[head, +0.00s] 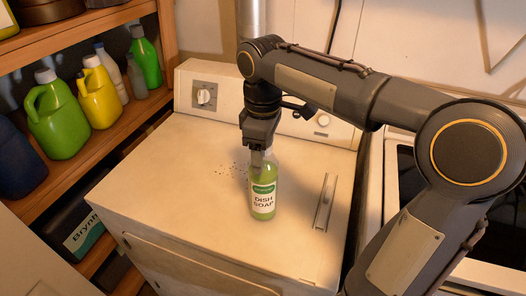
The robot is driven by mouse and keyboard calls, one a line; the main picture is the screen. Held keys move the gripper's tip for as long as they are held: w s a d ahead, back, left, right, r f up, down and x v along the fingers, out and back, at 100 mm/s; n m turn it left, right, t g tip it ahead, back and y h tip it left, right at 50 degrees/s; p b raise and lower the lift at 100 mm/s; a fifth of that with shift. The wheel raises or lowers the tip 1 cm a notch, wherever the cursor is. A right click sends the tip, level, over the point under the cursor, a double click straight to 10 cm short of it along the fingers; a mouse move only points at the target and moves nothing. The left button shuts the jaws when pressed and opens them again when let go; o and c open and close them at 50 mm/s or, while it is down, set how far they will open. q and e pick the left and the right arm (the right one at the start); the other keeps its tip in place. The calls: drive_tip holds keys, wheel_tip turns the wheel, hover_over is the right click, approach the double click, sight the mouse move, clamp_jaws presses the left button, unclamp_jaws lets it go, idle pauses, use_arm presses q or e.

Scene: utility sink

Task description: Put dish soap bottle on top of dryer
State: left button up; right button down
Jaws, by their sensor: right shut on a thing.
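The dish soap bottle (263,200) is clear with green liquid and a "DISH SOAP" label. It is upright over the middle of the white dryer's top (200,215). Its base appears at the top surface, but I cannot tell whether it touches or hangs just above. My right gripper (259,156) points down from above and is shut on the upper part of the bottle. The fingers hide part of the bottle's neck. My left gripper is not in view.
A wooden shelf (118,130) on the left holds a green jug (60,125), a yellow jug (100,98) and other bottles. The dryer's control panel (205,97) rises at the back. A metal handle-like strip (325,203) lies to the right of the bottle. The dryer top's left side is clear.

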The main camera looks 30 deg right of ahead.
drive_tip(key=shift+f, duration=0.1)
drive_tip(key=shift+c, duration=2.2)
unclamp_jaws()
wheel_tip(320, 180, up, 12)
drive_tip(key=shift+r+p, duration=0.1)
drive_tip(key=shift+p, duration=0.75)
drive_tip(key=s+a+f+m+t+y, duration=0.2)
drive_tip(key=s+f+m, duration=0.3)
drive_tip(key=s+f, duration=0.3)
drive_tip(key=s+a+f+m+t+y, duration=0.1)
drive_tip(key=s+a+f+m+t, duration=0.1)
drive_tip(key=s+f+m, duration=0.3)
drive_tip(key=s+f+t, duration=0.1)
drive_tip(key=s+f, duration=0.3)
drive_tip(key=f, duration=0.2)
drive_tip(key=shift+f+t+y, duration=0.25)
drive_tip(key=shift+t+y, duration=0.05)
drive_tip(key=shift+y, duration=0.1)
drive_tip(key=shift+a, duration=0.1)
